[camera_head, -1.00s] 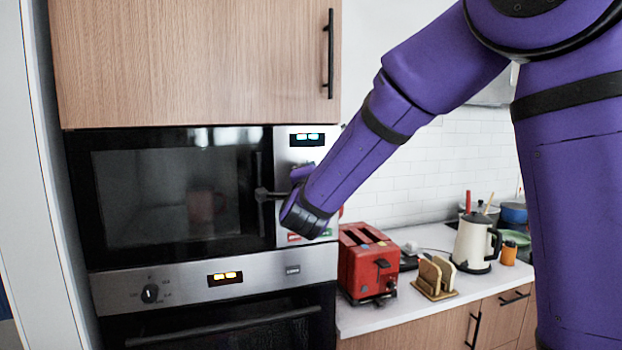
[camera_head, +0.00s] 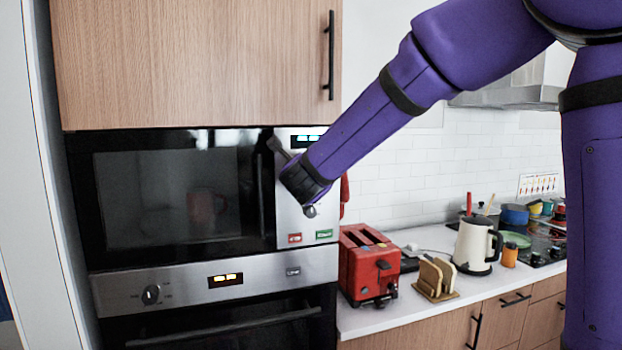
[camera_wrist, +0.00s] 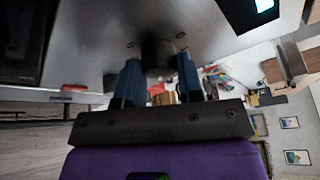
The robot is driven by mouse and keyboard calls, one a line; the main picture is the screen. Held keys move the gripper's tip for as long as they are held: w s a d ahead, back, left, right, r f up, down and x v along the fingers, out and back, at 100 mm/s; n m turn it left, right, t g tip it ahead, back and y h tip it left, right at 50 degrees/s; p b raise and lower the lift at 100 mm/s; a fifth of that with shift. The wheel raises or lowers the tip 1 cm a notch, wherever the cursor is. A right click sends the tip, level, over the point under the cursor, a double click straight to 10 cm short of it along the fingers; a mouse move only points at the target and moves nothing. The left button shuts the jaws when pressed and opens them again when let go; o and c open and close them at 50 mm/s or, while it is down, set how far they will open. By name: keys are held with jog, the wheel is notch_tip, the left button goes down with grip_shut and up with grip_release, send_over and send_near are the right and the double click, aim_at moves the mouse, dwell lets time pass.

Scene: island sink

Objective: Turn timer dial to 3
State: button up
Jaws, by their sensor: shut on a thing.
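The black microwave has a silver control panel (camera_head: 325,222) on its right. In the head view my gripper (camera_head: 305,183) is against the middle of this panel and hides what it holds. In the wrist view my gripper (camera_wrist: 157,80) has its two blue-grey fingers shut on a dark round dial (camera_wrist: 158,48) that sticks out from the panel. Small marks show on the panel on both sides of the dial. Its pointer and numbers cannot be read. A second, silver knob (camera_head: 310,211) shows just below my gripper in the head view.
A lit display (camera_head: 308,141) is at the panel's top; red (camera_head: 295,238) and green (camera_head: 324,234) buttons are at its bottom. The oven below has its own dial (camera_head: 151,294). A red toaster (camera_head: 367,265) stands on the counter at right.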

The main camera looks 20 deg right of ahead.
jog(key=shift+m+g+y, duration=0.3)
jog(key=shift+m+y, duration=0.2)
jog(key=shift+m, duration=0.4)
jog(key=o, duration=0.9)
jog(key=shift+d, duration=0.1)
jog(key=shift+s, duration=0.1)
jog(key=v, duration=1)
jog(key=shift+s, duration=0.3)
